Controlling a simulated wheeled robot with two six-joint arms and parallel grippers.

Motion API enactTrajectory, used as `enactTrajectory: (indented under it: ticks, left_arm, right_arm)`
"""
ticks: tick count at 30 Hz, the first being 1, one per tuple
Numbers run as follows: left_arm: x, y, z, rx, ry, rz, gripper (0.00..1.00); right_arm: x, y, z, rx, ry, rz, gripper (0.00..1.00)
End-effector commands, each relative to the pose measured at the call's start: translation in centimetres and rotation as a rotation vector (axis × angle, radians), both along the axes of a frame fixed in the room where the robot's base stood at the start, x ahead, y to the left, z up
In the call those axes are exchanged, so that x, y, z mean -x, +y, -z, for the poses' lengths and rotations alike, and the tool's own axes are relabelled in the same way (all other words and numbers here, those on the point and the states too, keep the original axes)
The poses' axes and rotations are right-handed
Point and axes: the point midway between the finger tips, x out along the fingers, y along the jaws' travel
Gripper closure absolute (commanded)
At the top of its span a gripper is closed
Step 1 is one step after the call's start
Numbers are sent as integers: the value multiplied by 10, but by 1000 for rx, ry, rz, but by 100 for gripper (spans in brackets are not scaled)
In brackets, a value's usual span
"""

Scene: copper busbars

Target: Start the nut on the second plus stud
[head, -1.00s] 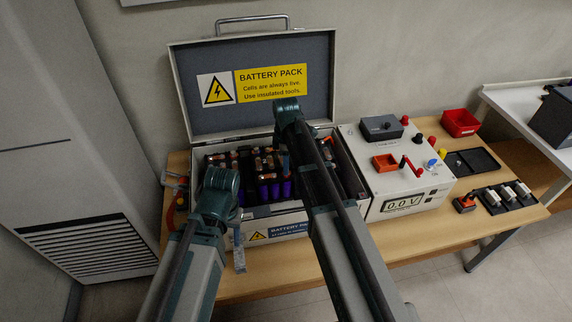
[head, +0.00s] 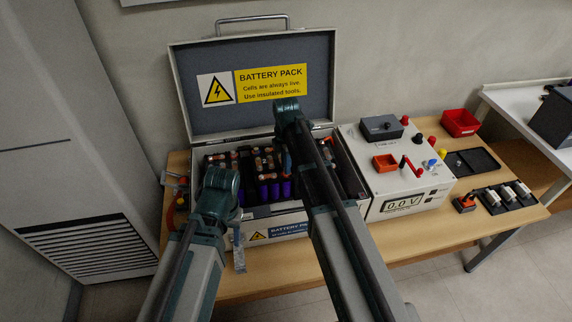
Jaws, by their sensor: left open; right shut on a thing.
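The open battery case (head: 345,160) holds dark cells with purple sides (head: 275,187) and copper busbars (head: 262,160) across their tops. My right gripper (head: 285,161) points down into the case, largely hidden behind my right arm. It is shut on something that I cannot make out. The nut and the second plus stud cannot be picked out, being hidden or too small. My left gripper (head: 239,258) is open and hangs down at the front of the case, left of the front label. Nothing shows between its fingers.
The case lid (head: 320,75) stands open at the back. To the right are a meter box (head: 400,190) reading 0.0 V, a red bin (head: 460,122), a dark tray (head: 472,162) and a block of white parts (head: 505,195). The table's front strip (head: 440,237) is clear.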

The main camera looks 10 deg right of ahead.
Motion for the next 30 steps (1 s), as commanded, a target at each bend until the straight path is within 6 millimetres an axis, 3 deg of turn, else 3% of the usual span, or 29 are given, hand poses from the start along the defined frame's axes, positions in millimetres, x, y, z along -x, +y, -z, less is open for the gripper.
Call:
enactTrajectory:
  ticks: [5,15,23,24,25,30]
  left_arm:
    - [0,0,0,0,0,0,50]
    - [0,0,0,0,0,0,50]
    - [0,0,0,0,0,0,50]
    - [0,0,0,0,0,0,50]
    - [0,0,0,0,0,0,50]
    - [0,0,0,0,0,0,50]
  right_arm:
    - [0,0,0,0,0,66,100]
    - [0,0,0,0,0,423,100]
    - [0,0,0,0,0,443,100]
    - [0,0,0,0,-1,443,75]
    - [0,0,0,0,-1,443,70]
    - [0,0,0,0,0,442,69]
